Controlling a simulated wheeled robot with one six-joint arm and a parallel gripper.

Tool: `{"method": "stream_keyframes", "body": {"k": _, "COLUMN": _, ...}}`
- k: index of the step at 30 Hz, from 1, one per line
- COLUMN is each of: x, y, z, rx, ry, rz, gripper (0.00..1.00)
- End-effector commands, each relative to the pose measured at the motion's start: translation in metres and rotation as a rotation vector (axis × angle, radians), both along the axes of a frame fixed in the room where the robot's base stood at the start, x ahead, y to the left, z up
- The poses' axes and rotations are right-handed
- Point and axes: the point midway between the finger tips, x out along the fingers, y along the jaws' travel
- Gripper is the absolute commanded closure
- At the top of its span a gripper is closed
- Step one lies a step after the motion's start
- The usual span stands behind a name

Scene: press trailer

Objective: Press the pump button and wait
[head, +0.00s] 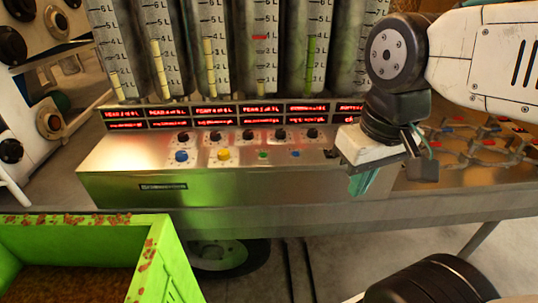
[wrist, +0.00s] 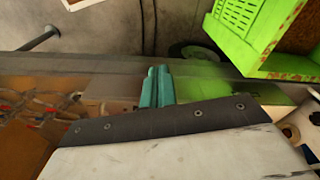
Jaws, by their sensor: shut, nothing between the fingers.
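A metal control console (head: 130,161) stands in the middle of the head view. Its sloped face carries a large blue button (head: 182,156), a yellow button (head: 223,154), a small green button (head: 263,155) and a small blue button (head: 296,154). Black knobs sit above them. I cannot read which one is the pump button. My gripper (head: 361,182) hangs at the console's right end, pointing down, in front of its face and right of all these buttons. Its teal fingers are together and empty; they also show in the wrist view (wrist: 156,86). The buttons are not clear in the wrist view.
Several tall graduated tubes (head: 210,50) with coloured levels stand behind the console, above red-lit displays (head: 261,109). A green crate (head: 168,262) is at the front left. Clamp-like metal parts with red bits (head: 480,140) lie to the right. Space above the buttons looks clear.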

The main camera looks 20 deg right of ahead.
Motion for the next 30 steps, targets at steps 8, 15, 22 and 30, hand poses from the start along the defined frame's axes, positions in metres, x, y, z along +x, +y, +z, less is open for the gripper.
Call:
{"method": "stream_keyframes", "body": {"k": 8, "x": 0.035, "y": -0.023, "z": 0.002, "rx": -0.108, "ry": -0.069, "rz": -0.006, "gripper": 1.00}}
{"method": "stream_keyframes", "body": {"k": 15, "x": 0.174, "y": -0.081, "z": 0.017, "rx": -0.429, "ry": -0.359, "rz": 0.135, "gripper": 1.00}}
{"method": "stream_keyframes", "body": {"k": 22, "x": 0.322, "y": -0.055, "z": 0.000, "rx": -0.503, "ry": -0.652, "rz": 0.585, "gripper": 1.00}}
{"method": "stream_keyframes", "body": {"k": 30, "x": 0.371, "y": 0.012, "z": -0.066, "rx": -0.283, "ry": -0.732, "rz": 1.029, "gripper": 1.00}}
